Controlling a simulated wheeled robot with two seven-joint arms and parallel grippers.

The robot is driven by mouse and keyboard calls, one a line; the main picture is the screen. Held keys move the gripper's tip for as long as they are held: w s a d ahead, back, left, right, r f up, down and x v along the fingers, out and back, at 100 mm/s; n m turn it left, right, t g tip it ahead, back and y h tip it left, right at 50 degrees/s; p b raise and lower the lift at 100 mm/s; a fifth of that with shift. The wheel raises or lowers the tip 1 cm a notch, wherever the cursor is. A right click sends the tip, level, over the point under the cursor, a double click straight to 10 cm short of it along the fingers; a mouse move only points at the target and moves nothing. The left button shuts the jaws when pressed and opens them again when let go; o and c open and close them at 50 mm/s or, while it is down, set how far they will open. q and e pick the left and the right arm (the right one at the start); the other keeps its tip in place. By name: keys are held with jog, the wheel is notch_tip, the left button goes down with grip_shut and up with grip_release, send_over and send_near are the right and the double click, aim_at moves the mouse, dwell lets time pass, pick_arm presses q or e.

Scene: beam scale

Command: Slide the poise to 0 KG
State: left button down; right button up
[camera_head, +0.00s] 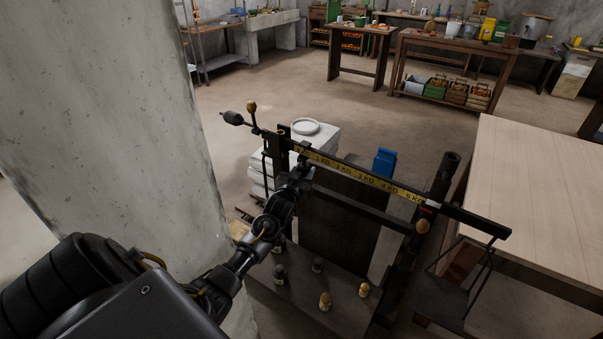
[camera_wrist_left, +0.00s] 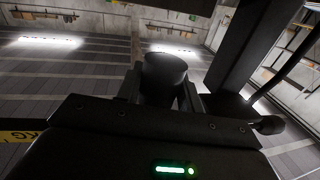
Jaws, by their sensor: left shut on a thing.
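The scale's dark beam (camera_head: 460,215) slants from upper left to lower right in the head view. My left gripper (camera_head: 300,166) is at that left end, just below the strip. In the left wrist view its fingers (camera_wrist_left: 160,92) are shut on a dark cylinder, which looks like the poise (camera_wrist_left: 165,70). The head view hides the poise behind my gripper. A bit of yellow strip (camera_wrist_left: 18,136) shows at the wrist view's left edge. My right gripper is out of view.
A dark counterweight (camera_head: 234,118) and a brass knob (camera_head: 252,106) sit at the beam's left end. Several small weights, one brass (camera_head: 325,301), stand on the scale's base. A pale wooden table (camera_head: 545,190) is at right; a concrete pillar (camera_head: 100,120) stands at left.

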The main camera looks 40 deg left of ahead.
pick_arm(q)
jog(key=shift+a+r, duration=0.1)
jog(key=shift+a, duration=0.15)
jog(key=c, duration=0.9)
grip_release()
jog(key=shift+s+a, duration=0.1)
jog(key=shift+d, duration=0.2)
jog(key=shift+s+d, duration=0.1)
jog(key=shift+s, duration=0.25)
jog(key=b+v, duration=0.1)
jog(key=v, duration=0.9)
jog(key=shift+b, duration=0.35)
